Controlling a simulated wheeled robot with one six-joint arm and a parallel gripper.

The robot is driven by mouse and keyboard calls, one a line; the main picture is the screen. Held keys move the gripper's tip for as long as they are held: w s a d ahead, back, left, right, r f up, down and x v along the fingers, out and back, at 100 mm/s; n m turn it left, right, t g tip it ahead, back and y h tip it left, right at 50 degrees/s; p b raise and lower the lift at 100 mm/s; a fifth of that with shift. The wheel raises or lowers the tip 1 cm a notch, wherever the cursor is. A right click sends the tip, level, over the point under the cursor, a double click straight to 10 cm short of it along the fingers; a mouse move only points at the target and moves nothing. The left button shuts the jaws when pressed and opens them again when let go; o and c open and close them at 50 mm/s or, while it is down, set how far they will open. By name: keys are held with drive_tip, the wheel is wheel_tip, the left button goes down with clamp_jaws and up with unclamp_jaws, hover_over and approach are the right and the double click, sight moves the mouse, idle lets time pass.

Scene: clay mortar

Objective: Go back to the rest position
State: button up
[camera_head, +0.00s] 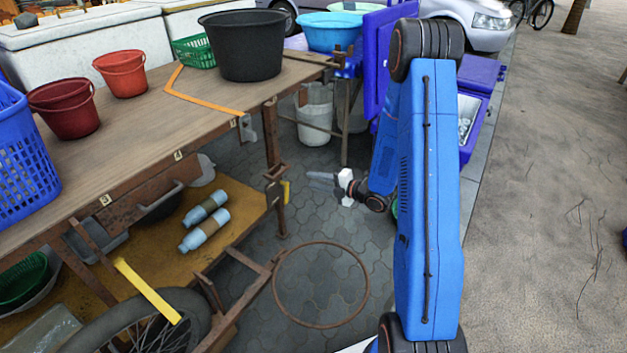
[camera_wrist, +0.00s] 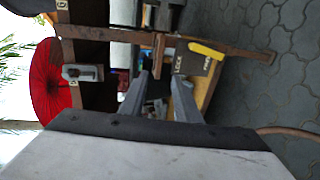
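My gripper (camera_head: 322,181) hangs off the end of my blue arm in the head view, pointing left. It is in open air beside the brown work table (camera_head: 170,115), over the grey paving. In the wrist view my gripper (camera_wrist: 162,84) shows two grey fingers standing apart with nothing between them. The table's frame and a yellow handle (camera_wrist: 207,49) lie beyond the fingertips.
A black tub (camera_head: 245,48), red buckets (camera_head: 122,75) and a blue basket (camera_head: 20,165) stand on the table. Bottles (camera_head: 205,230) lie on its lower shelf. A rusty ring (camera_head: 366,285) is near the floor. Blue crates (camera_head: 482,75) stand behind my arm. Open pavement (camera_head: 550,200) lies right.

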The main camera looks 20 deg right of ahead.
drive_tip(key=d+r+m+h, duration=0.3)
drive_tip(key=r+m+h, duration=0.25)
drive_tip(key=r, duration=0.35)
drive_tip(key=s+d+r+m+g+h, duration=0.2)
drive_tip(key=s+r+m+h, duration=0.3)
drive_tip(key=s+r+m, duration=0.4)
drive_tip(key=s+a+r+m+g, duration=0.2)
drive_tip(key=s+m, duration=0.1)
drive_tip(key=s, duration=0.8)
drive_tip(key=s+a+r+m+g+y, duration=0.1)
drive_tip(key=s+a+r+m+g, duration=0.1)
drive_tip(key=s, duration=0.9)
drive_tip(key=s+a+r+m+g, duration=0.1)
drive_tip(key=s+a+r+m, duration=0.2)
drive_tip(key=s, duration=0.8)
drive_tip(key=a+m, duration=0.1)
drive_tip(key=m, duration=0.1)
drive_tip(key=shift+s+a+r+m+g, duration=0.2)
drive_tip(key=shift+a+m+g, duration=0.05)
drive_tip(key=shift+m+g, duration=0.15)
